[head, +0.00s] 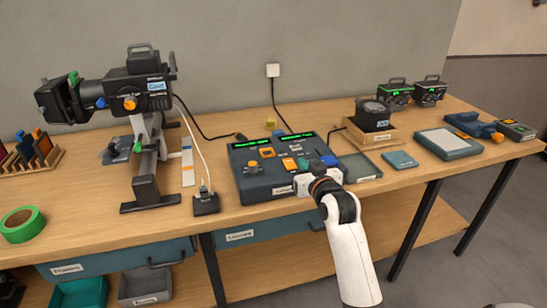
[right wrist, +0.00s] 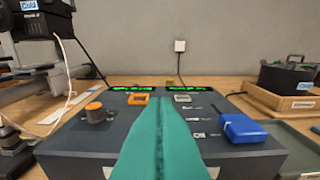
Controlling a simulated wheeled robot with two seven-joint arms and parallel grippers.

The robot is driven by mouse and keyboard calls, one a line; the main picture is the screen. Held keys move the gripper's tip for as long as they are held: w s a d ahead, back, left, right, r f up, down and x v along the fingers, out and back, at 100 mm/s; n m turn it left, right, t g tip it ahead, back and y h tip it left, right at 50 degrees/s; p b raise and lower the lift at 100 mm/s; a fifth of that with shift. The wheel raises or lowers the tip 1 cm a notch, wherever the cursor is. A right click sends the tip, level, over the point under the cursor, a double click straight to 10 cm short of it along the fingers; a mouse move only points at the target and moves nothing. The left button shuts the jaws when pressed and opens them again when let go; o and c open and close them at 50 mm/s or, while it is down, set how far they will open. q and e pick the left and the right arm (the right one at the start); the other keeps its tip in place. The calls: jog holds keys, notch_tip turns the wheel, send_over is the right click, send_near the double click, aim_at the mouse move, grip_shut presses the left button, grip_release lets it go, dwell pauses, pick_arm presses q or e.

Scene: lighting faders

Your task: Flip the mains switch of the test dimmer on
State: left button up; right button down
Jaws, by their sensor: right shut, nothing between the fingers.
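The dark console (head: 240,180), which I take to be the test dimmer, sits on the bench with two lit green displays along its back. In the right wrist view, an orange-framed switch (right wrist: 138,99) and a grey switch (right wrist: 182,98) sit below the displays. The lettering is too small to tell which is the mains switch or how it is set. My right gripper (right wrist: 157,100) is shut and empty, its teal fingers reaching over the console's middle. Its tips appear between the two switches; contact cannot be told. The fingers hide part of the panel. My left gripper is out of view.
A black lamp on a stand (head: 145,100) is to the left. A wooden tray (head: 372,137) stands to the right.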

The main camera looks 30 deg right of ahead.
jog(key=shift+s+r, duration=0.1)
send_over(291, 166)
jog(key=shift+s+f+p, duration=0.2)
jog(key=shift+f+p, duration=0.25)
jog(key=shift+f, duration=0.15)
jog(key=f, duration=0.2)
jog(key=shift+w+f, duration=0.25)
jog(key=shift+f, duration=0.05)
jog(key=shift+w+f, duration=0.1)
jog(key=shift+f, duration=0.65)
